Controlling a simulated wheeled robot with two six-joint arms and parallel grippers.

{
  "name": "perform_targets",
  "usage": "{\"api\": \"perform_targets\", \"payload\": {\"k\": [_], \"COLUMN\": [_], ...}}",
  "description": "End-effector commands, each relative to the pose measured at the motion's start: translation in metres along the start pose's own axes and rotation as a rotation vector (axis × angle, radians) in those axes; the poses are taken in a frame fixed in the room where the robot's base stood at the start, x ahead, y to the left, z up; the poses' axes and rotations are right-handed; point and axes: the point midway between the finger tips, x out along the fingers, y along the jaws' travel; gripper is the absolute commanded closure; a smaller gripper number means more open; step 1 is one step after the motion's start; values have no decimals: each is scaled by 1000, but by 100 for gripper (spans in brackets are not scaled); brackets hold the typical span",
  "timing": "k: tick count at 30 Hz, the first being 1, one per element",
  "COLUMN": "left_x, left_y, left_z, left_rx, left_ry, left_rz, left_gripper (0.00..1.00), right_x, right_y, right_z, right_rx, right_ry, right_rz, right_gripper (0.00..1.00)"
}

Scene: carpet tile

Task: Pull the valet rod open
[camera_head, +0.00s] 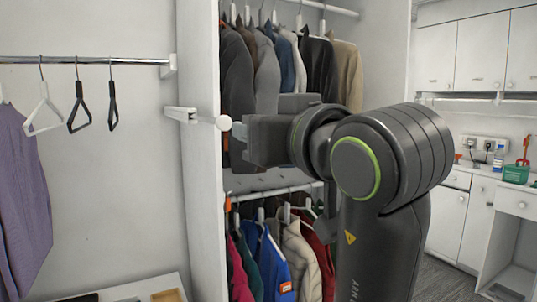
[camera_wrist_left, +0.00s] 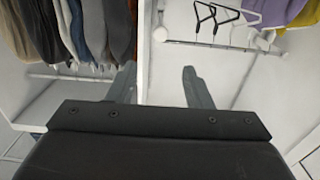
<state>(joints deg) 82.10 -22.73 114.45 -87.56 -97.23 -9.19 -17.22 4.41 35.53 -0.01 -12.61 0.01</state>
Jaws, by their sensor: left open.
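The valet rod (camera_head: 200,117) is a short pale bar low beside the hanging rail, on the white wardrobe panel, with a round white knob at its right end. My left gripper (camera_head: 237,132) is just right of the knob in the head view, pointing left. In the left wrist view its two fingers (camera_wrist_left: 157,85) are wide apart with nothing held between them; the white panel edge shows behind. I cannot tell whether a finger touches the knob. My right gripper is in no view.
A rail (camera_head: 85,60) with a white hanger, two black hangers and a purple garment (camera_head: 20,200) is at left. Jackets (camera_head: 265,75) hang behind my gripper. The wardrobe panel (camera_head: 203,220) stands close by. Cabinets (camera_head: 455,215) stand at right.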

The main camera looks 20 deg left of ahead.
Motion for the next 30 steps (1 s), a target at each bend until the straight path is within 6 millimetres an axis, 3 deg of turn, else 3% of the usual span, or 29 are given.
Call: {"api": "perform_targets", "payload": {"k": [5,23,26,30], "left_x": [-8,-8,4,47], "left_y": [0,2,18,73], "left_z": [2,1,9,46], "left_rx": [0,9,71,265], "left_ry": [1,1,10,35], "left_rz": [0,-1,3,38], "left_gripper": [54,54,54,54], "right_x": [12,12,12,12], "right_y": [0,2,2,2], "right_z": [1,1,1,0], "right_rx": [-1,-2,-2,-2], "right_ry": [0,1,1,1], "right_rz": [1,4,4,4], "right_gripper": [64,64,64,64]}}
